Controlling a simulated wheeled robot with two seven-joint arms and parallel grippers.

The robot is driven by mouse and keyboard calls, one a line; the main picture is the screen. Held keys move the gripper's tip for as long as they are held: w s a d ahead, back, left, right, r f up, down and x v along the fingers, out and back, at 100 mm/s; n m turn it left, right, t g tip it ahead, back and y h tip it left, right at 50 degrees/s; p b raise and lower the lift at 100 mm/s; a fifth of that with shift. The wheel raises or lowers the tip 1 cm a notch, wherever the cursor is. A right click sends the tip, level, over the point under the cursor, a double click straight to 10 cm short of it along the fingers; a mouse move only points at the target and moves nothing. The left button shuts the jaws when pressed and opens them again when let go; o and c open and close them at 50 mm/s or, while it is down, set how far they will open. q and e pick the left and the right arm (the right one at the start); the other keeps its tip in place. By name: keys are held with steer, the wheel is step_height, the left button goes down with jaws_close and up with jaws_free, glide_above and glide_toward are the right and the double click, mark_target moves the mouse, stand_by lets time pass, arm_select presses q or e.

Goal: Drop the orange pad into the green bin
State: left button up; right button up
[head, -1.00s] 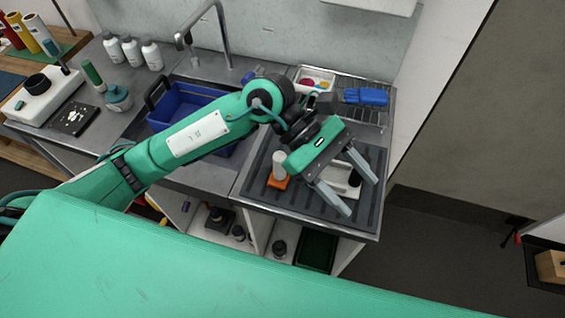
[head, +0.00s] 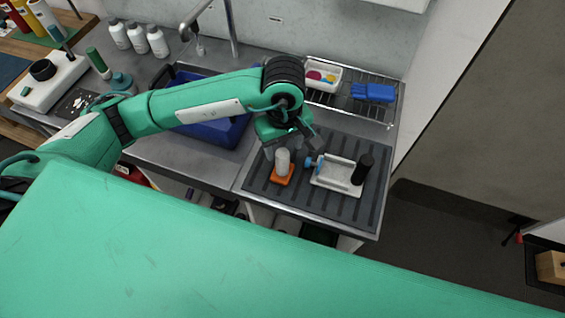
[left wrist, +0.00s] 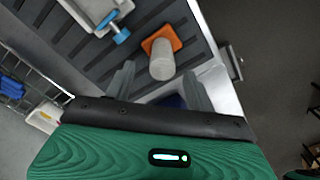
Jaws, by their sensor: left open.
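In the left wrist view the pad (left wrist: 157,37) and cylinder (left wrist: 163,66) are ahead of the fingers. My left gripper (head: 288,145) is open and empty, pointing down just behind the cylinder; its fingers (left wrist: 160,88) also show in the wrist view. The dark green bin (head: 318,236) is under the counter's front edge, mostly hidden by my green body. My right gripper is out of view.
A blue basin (head: 215,133) is left. A wire rack (head: 340,98) holds a blue item and a small white tray. The mat's front strip is clear.

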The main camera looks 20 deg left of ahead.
mark_target(283, 153)
arm_select(q)
steer(key=shift+f, duration=0.8)
steer(key=shift+s+f+p, duration=0.15)
steer(key=shift+f+p, duration=0.6)
steer(key=shift+p, duration=0.1)
step_height(283, 153, down, 3)
steer(key=shift+a+f+p, duration=0.1)
steer(key=shift+a+p, duration=0.05)
steer(key=shift+p, duration=0.65)
steer(key=shift+f, duration=0.4)
steer(key=c, duration=1)
